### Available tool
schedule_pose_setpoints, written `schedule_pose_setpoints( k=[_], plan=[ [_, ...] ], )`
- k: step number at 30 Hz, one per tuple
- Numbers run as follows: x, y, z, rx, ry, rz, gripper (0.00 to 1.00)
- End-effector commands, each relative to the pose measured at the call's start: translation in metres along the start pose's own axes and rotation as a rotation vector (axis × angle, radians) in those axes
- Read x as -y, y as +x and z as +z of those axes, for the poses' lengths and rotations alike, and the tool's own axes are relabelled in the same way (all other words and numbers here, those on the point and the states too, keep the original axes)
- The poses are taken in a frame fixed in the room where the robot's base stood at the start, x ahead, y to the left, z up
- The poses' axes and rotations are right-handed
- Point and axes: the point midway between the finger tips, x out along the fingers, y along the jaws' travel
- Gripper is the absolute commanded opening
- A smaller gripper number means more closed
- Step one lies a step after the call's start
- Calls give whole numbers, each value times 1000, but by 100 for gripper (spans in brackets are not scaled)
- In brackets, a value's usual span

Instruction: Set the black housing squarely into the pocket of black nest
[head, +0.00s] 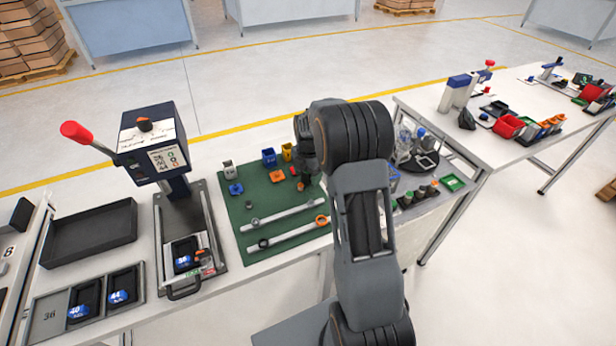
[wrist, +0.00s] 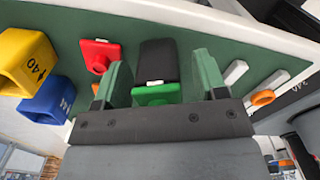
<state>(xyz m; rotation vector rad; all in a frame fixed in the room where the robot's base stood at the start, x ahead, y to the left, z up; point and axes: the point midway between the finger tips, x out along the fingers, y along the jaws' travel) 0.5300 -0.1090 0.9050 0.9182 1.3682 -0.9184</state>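In the wrist view a black housing (wrist: 157,60) stands over the green mat, between the two green fingers of my gripper (wrist: 160,78). Gaps show on both sides of it, so my gripper looks open around it. A green part (wrist: 156,94) with a white mark lies between the fingers, on the near side of the housing. In the head view my arm hides the housing and most of the gripper. A black nest (head: 181,251) with a blue 38 label sits on the press base at left. Two more dark nests labelled 40 (head: 84,298) and 44 (head: 122,286) lie in a tray.
A press (head: 150,145) with a red-knobbed lever rises above the nest. A blue housing (head: 268,157), a yellow housing (head: 287,152) and coloured flanged parts stand on the green mat (head: 245,215), with two pale bars. An empty black tray (head: 90,235) lies left of the press.

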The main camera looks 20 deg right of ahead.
Motion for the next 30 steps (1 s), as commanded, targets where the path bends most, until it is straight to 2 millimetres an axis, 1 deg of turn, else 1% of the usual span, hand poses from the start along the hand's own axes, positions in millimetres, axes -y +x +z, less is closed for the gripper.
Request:
schedule_pose_setpoints(
  k=[1,15,16,17,25,30],
  plan=[
    [0,0,0,0,0,0,60],
    [0,0,0,0,0,0,15],
    [0,-1,0,0,0,0,15],
    [0,-1,0,0,0,0,12],
    [0,-3,0,0,0,1,11],
    [-1,-16,1,2,0,3,11]
  ],
)
